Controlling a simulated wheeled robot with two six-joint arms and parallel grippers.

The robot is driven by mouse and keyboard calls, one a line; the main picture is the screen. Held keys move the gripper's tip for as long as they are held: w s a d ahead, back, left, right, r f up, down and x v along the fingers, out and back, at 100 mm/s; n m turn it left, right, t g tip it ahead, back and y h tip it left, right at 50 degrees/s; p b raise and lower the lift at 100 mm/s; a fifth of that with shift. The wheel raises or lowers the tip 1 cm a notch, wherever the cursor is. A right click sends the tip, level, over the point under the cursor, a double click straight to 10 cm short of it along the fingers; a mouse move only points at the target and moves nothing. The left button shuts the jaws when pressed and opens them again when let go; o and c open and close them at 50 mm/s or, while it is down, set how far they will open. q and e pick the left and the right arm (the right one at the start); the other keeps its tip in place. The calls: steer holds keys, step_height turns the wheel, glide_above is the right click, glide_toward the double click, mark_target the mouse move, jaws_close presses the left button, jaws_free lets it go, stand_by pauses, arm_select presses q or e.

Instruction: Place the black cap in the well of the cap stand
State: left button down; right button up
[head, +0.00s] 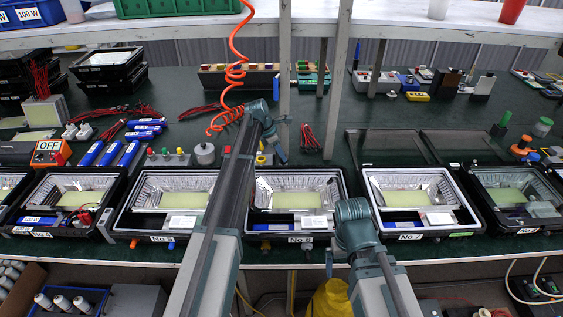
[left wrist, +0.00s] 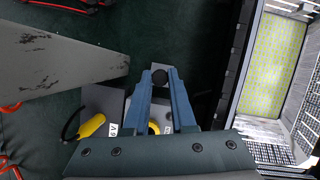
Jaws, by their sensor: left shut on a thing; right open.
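My left gripper (head: 282,157) reaches over the bench behind the No 6 housing. In the left wrist view its two blue fingers (left wrist: 160,84) are shut on the small round black cap (left wrist: 159,77). The cap is not discernible in the head view. My right gripper (head: 329,263) shows only in part, low at the bench's front edge; no object shows in it.
Floodlight housings (head: 299,179) with clear reflectors line the front of the bench. An orange coiled hose (head: 236,75) hangs beside my left arm. A metal post (head: 284,70) stands behind the left gripper.

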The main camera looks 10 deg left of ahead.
arm_select(q)
steer(key=shift+f, duration=0.75)
arm_select(e)
steer(key=shift+f, duration=0.75)
arm_select(q)
steer(key=shift+b, duration=0.3)
steer(key=shift+f, duration=0.2)
steer(key=c, duration=0.7)
jaws_free()
steer(key=shift+r, duration=0.1)
steer(key=shift+c, duration=0.2)
arm_select(e)
steer(key=shift+f, duration=0.1)
arm_select(q)
steer(key=shift+r, duration=0.15)
steer(key=shift+s+a+r+p, duration=0.1)
steer(key=shift+a+r+p, duration=0.05)
steer(key=shift+r+p, duration=0.45)
steer(key=p+v, duration=1)
steer(key=shift+a+r, duration=0.25)
steer(key=shift+r, duration=0.05)
arm_select(e)
step_height(320, 180, up, 11)
